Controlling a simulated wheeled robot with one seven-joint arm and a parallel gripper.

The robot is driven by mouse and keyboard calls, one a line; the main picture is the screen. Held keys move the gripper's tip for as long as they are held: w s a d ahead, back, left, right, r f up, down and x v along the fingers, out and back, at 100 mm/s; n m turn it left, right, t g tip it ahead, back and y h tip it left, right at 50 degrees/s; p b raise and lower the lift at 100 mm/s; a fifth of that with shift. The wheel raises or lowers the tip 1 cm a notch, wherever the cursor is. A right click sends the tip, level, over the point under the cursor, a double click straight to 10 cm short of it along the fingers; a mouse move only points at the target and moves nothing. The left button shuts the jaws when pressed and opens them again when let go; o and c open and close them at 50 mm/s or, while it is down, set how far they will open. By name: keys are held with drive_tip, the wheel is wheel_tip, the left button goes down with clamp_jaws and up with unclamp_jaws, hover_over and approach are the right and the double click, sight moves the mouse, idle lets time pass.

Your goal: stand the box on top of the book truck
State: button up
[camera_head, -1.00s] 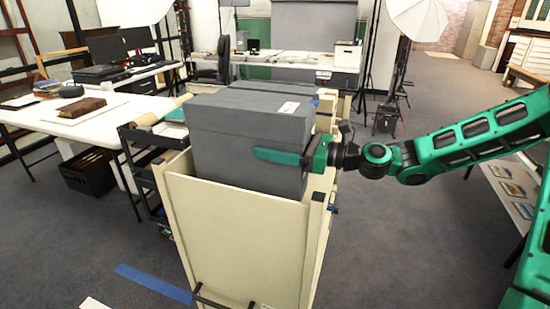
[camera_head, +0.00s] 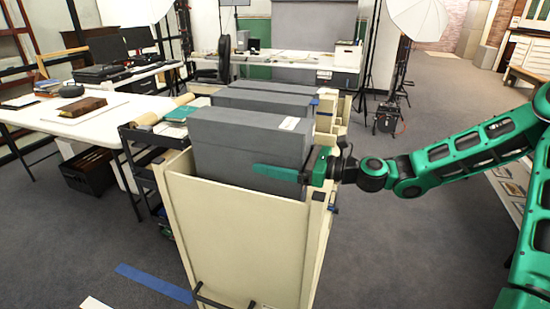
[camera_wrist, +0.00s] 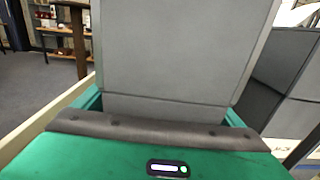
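A tall grey archival box (camera_head: 240,152) stands upright at the cream-panelled unit (camera_head: 235,235) in the middle of the head view. Its lower end is hidden behind the unit's near panel. My gripper (camera_head: 276,173) reaches in from the right, with one green finger flat along the box's near face. The far finger is hidden behind the box. In the wrist view the box (camera_wrist: 180,50) fills the space before the palm, and my gripper looks shut on it. A dark shelved cart (camera_head: 150,140) stands at the left; which piece is the book truck is not clear.
More grey boxes (camera_head: 265,100) stand in a row behind the held one. A white table (camera_head: 80,120) with a brown book (camera_head: 83,107) is at the left. Open carpet (camera_head: 400,245) lies at the right, under my arm.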

drive_tip(key=v, duration=1.2)
idle(0.3)
